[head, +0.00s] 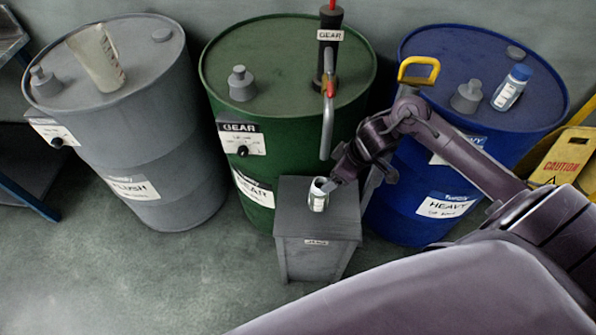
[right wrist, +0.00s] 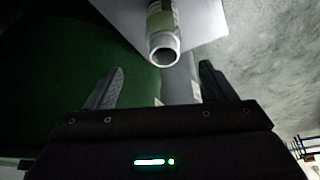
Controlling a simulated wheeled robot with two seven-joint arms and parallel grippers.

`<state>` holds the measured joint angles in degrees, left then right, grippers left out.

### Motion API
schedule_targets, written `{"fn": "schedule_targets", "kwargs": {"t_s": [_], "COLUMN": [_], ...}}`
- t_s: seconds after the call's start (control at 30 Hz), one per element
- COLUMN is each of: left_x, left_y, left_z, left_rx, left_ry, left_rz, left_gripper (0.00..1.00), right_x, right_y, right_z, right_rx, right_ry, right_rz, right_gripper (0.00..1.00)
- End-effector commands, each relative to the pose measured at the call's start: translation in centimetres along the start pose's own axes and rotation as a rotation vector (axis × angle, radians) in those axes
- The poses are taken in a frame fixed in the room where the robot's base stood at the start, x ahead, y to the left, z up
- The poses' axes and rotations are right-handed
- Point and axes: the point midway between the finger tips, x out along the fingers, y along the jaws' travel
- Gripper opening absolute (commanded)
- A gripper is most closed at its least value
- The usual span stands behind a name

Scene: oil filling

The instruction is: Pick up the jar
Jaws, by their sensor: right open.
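A small white jar with a label (head: 318,195) stands on the grey stand (head: 318,244) in front of the green drum in the head view. In the right wrist view the jar (right wrist: 163,28) shows with its open round mouth towards the camera, just beyond the fingertips. My right gripper (right wrist: 158,82) is open, with its two fingers apart and nothing between them. In the head view the right gripper (head: 338,182) is right beside the jar, on its right; whether it touches cannot be told. My left gripper is not in view.
A green drum (head: 290,150) with a pump (head: 328,60) and hanging spout stands behind the stand. A grey drum (head: 150,150) is left. A yellow caution sign (head: 562,155) stands far right. Floor at left is clear.

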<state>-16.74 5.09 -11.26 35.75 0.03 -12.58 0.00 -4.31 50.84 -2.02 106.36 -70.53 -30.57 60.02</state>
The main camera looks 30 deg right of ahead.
Motion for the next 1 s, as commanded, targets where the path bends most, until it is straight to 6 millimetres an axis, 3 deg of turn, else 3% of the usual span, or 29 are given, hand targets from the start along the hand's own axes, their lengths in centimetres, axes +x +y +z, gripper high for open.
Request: {"fn": "schedule_targets", "kwargs": {"t_s": [0.3, 0.57, 0.8, 1.0], "left_x": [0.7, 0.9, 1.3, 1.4], "left_y": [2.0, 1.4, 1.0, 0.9], "left_z": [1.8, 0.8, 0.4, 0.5], "left_rx": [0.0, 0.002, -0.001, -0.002], "left_ry": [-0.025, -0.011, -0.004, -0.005], "left_rz": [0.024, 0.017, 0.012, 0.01], "left_gripper": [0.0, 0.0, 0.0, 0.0], "right_x": [5.3, 7.3, 10.9, 11.6], "right_y": [-0.2, -0.3, -0.7, -0.6], "right_z": [-0.1, -0.1, -0.1, -0.1], "right_rx": [0.003, 0.002, 0.002, 0.0], "right_ry": [0.001, 0.001, 0.001, 0.001], "right_rz": [-0.004, -0.003, -0.003, -0.001], "right_gripper": [0.77, 0.77, 0.77, 0.77]}}
